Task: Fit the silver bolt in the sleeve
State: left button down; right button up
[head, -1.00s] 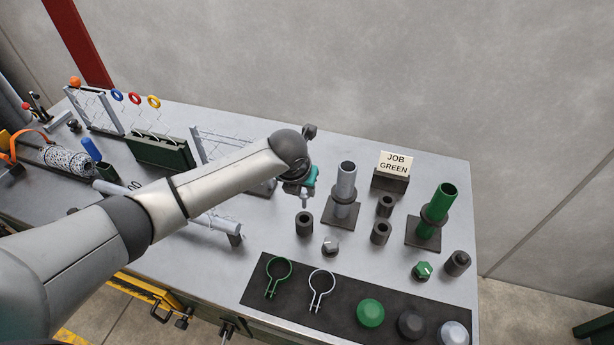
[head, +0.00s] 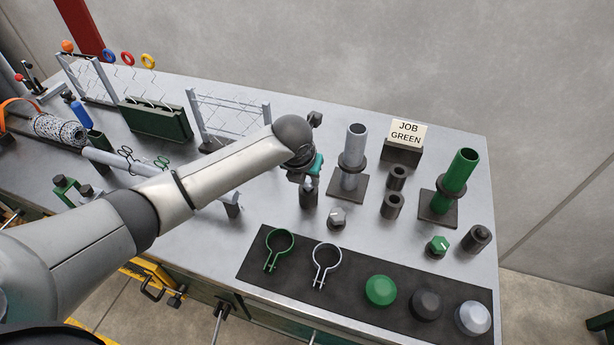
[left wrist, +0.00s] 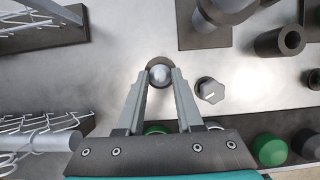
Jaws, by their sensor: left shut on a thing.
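My left gripper (head: 308,181) is shut on the silver bolt, whose round bright head (left wrist: 160,76) shows between the fingertips (left wrist: 160,80) in the left wrist view. The bolt is upright directly over a dark hollow sleeve (head: 308,199) that stands on the bench. In the left wrist view the sleeve's dark rim (left wrist: 157,63) shows around the far side of the bolt head. The bolt's lower end is hidden, so I cannot tell how deep it sits. My right gripper is not in view.
A grey post (head: 355,145) on a square base stands close right. A grey knob (head: 337,218) lies just front right. More dark sleeves (head: 392,205) and a green post (head: 461,172) stand further right. A dark mat (head: 350,290) with clamps and caps lies in front.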

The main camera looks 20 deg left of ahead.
pick_arm(q)
jog(key=shift+f, duration=0.75)
jog(key=shift+c, duration=2.4)
grip_release()
jog(key=shift+r, duration=0.1)
jog(key=p+v, duration=0.2)
jog(key=v, duration=1.3)
jog(key=shift+s, duration=0.15)
